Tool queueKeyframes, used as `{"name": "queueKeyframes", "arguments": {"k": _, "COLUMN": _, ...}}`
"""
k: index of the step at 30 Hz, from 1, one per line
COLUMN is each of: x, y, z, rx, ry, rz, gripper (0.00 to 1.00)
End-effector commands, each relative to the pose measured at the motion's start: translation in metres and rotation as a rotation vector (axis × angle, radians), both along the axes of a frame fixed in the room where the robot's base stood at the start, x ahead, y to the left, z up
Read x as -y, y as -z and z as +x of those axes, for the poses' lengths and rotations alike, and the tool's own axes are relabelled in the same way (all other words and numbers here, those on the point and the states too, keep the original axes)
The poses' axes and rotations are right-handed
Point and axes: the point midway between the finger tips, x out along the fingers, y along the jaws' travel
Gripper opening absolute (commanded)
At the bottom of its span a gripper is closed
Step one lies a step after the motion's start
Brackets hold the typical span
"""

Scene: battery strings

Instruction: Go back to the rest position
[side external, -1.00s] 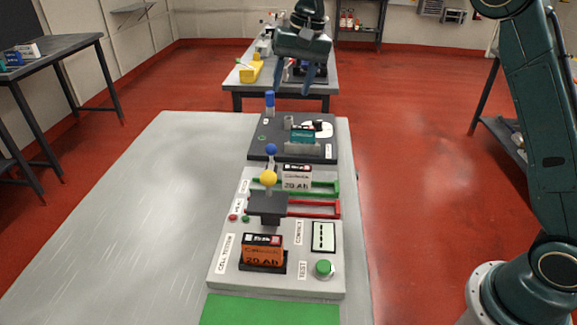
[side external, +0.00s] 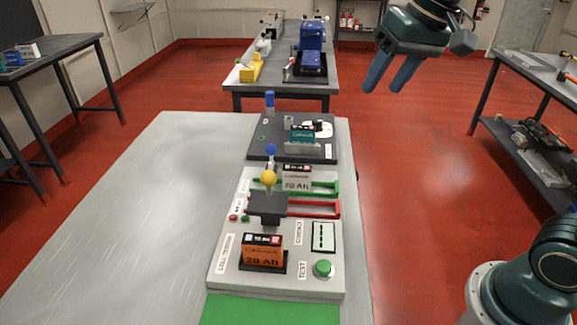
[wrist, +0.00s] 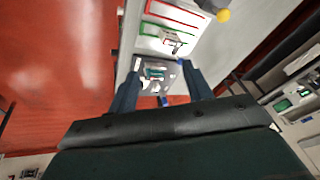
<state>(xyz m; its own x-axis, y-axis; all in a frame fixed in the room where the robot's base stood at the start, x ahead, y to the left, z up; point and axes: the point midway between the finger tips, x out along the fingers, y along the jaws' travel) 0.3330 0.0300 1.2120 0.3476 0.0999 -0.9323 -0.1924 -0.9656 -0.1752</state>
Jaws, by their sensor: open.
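My gripper (side external: 393,77) is open and empty, high above the red floor to the right of the work table in the side external view. Its two blue-grey fingers point down and to the left, well apart from everything on the table. The wrist view also shows my gripper (wrist: 160,92) with its fingers spread, and the table fixtures far beyond them. An orange battery cell (side external: 262,251) stands upright in a holder at the front of the light panel. A grey cell (side external: 296,178) stands behind it. A teal cell (side external: 302,136) stands on the dark fixture.
The work table (side external: 150,220) is bare on its left. The panel has a green button (side external: 323,268) and a yellow-knobbed lever (side external: 268,178). A back table (side external: 283,86) holds a blue machine (side external: 311,47). A shelf unit (side external: 530,140) stands at right. The air around my gripper is clear.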

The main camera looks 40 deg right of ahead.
Motion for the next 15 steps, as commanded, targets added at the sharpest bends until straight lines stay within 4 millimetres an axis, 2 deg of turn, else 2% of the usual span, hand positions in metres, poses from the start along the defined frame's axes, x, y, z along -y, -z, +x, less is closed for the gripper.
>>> {"name": "queueKeyframes", "arguments": {"k": 3, "x": 0.004, "y": 0.004, "z": -0.029, "rx": 0.028, "ry": -0.029, "rz": -0.026, "gripper": 0.50}}
{"name": "queueKeyframes", "arguments": {"k": 15, "x": 0.020, "y": 0.039, "z": -0.115, "rx": 0.112, "ry": -0.129, "rz": -0.128, "gripper": 0.50}}
